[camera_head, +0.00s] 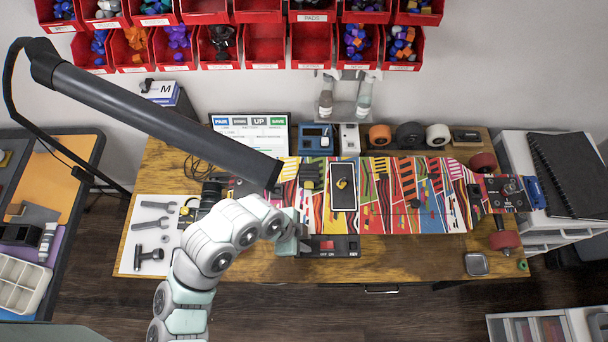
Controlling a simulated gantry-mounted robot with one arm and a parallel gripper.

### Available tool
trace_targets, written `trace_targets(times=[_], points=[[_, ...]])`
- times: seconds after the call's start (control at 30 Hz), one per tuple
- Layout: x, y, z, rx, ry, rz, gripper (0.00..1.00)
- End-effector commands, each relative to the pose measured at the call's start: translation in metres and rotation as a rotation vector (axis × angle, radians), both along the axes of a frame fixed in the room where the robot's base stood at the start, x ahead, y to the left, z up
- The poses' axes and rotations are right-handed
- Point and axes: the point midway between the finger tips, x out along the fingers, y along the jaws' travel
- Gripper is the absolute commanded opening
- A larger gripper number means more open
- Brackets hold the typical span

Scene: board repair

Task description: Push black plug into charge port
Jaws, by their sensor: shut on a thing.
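My gripper (300,240) is low over the front edge of the colourful skateboard deck (390,210), at the left end of a black box with a red switch (328,245). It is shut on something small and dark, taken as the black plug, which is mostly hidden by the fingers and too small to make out. I cannot tell whether the plug touches anything. The charge port cannot be made out in this view. The deck lies across the workbench with red wheels at its right end.
A dark lamp arm (150,110) crosses above the left of the workbench (160,170). A phone-like panel (344,187) lies on the deck. Wrenches lie on a white sheet (150,235) at left. Loose wheels (409,135) stand behind. The front right of the bench is mostly clear.

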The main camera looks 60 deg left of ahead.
Motion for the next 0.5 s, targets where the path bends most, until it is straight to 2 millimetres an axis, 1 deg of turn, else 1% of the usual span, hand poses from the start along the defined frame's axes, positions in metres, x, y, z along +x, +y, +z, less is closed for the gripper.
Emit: trace_targets(times=[0.5], points=[[0.0001, -0.0003, -0.0065, -0.001, 0.0, 0.0, 0.0]])
